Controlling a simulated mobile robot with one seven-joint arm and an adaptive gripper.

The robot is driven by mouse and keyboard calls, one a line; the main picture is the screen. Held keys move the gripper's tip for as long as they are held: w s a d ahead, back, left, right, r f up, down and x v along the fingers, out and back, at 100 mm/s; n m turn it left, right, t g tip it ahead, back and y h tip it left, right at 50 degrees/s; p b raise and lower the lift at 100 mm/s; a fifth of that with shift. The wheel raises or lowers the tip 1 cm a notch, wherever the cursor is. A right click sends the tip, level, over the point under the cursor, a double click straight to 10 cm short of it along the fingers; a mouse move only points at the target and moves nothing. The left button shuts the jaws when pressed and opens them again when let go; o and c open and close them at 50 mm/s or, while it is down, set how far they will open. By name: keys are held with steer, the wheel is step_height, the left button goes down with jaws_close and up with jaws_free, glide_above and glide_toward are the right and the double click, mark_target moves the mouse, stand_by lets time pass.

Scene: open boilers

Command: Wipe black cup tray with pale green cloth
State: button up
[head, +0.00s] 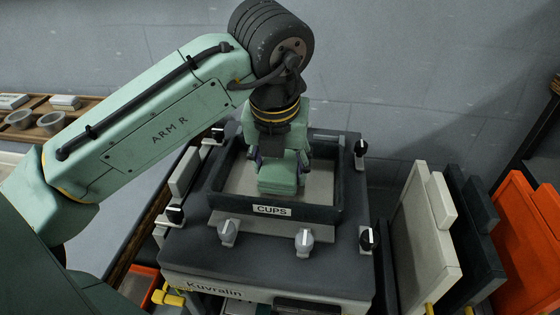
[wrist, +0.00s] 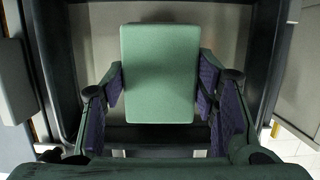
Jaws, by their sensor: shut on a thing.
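The black cup tray (head: 335,215) sits on top of a dark machine, with a "CUPS" label on its front wall and a pale floor inside. The tray's dark wall also shows in the wrist view (wrist: 268,60). My gripper (head: 278,172) points down inside the tray, its fingers either side of a pale green block-like cloth (head: 278,188). In the wrist view my gripper (wrist: 160,92) is shut on the pale green cloth (wrist: 158,70), purple pads at its sides. The cloth is over the tray floor; I cannot tell whether it touches. My arm hides part of the tray's back.
The machine (head: 270,262) has several knobs along its front and sides. Pale, dark and orange panels (head: 425,235) stand close on the right. A wooden shelf (head: 50,125) with small bowls is at the left. A grey wall is behind.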

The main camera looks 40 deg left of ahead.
mark_target(277, 181)
steer(key=shift+f, duration=0.55)
steer(key=shift+s+d+r+p, duration=0.15)
steer(key=shift+s+d, duration=0.15)
steer(key=shift+s, duration=0.3)
steer(key=shift+s+d+r+p, duration=0.15)
steer(key=shift+s+d, duration=0.1)
steer(key=shift+s, duration=0.3)
steer(key=shift+s+d+f, duration=0.15)
steer(key=shift+s+d, duration=0.05)
steer(key=shift+s, duration=0.25)
steer(key=shift+d+f, duration=0.1)
steer(key=shift+w+a+f, duration=0.1)
steer(key=shift+w+a, duration=0.3)
steer(key=shift+w, duration=0.4)
steer(key=shift+w+a+f, duration=0.1)
steer(key=shift+w+a, duration=0.3)
steer(key=shift+w, duration=0.35)
steer(key=shift+p, duration=0.35)
